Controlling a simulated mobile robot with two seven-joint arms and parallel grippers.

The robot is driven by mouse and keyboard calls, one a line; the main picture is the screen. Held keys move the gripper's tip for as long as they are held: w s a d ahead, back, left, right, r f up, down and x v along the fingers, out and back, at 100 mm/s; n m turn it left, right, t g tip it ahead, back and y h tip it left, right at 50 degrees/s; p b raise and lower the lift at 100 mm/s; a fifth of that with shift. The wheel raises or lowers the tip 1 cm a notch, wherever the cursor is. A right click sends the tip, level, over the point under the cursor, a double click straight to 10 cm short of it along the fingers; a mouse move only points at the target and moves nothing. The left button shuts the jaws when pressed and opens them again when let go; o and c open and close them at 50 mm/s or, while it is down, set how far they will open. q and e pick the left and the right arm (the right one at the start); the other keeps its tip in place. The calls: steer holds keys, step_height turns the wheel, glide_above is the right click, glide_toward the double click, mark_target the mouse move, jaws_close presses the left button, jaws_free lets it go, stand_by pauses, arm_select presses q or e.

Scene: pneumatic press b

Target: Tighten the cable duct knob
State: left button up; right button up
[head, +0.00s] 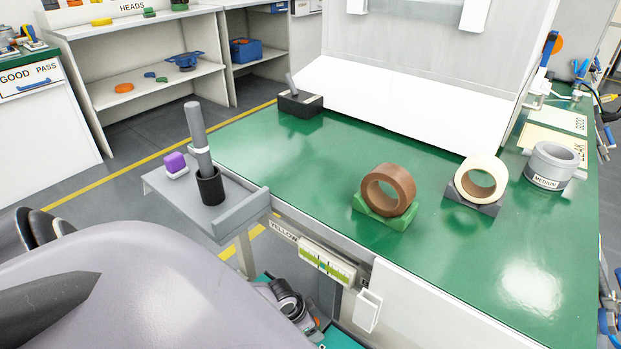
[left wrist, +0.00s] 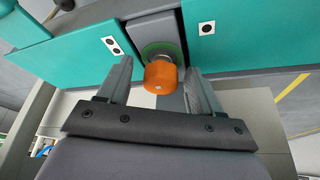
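An orange round knob (left wrist: 160,77) with a green ring (left wrist: 160,50) behind it sits on a grey block between teal panels in the left wrist view. My left gripper (left wrist: 159,68) is open, with one finger on each side of the knob. Gaps show between the fingers and the knob, so it is not gripped. In the head view the orange knob cannot be made out; a large grey part of my arm covers the lower left. My right gripper is in neither view.
A green worktable (head: 450,255) carries a brown tape roll (head: 388,190), a cream roll (head: 482,178) and a grey cup (head: 551,166). A grey side tray (head: 240,215) holds an upright stick in a black holder (head: 210,187). Teal panels (left wrist: 75,60) flank the knob.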

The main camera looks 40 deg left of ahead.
arm_select(q)
steer(key=shift+r, duration=0.2)
steer(key=p+v, duration=0.3)
steer(key=v, duration=0.2)
steer(key=shift+s+r+p, duration=0.15)
steer(key=shift+r+p, duration=0.15)
steer(key=shift+r, duration=0.05)
steer(key=shift+s+a+r, duration=0.1)
steer(key=shift+s+r, duration=0.15)
steer(key=shift+r, duration=0.25)
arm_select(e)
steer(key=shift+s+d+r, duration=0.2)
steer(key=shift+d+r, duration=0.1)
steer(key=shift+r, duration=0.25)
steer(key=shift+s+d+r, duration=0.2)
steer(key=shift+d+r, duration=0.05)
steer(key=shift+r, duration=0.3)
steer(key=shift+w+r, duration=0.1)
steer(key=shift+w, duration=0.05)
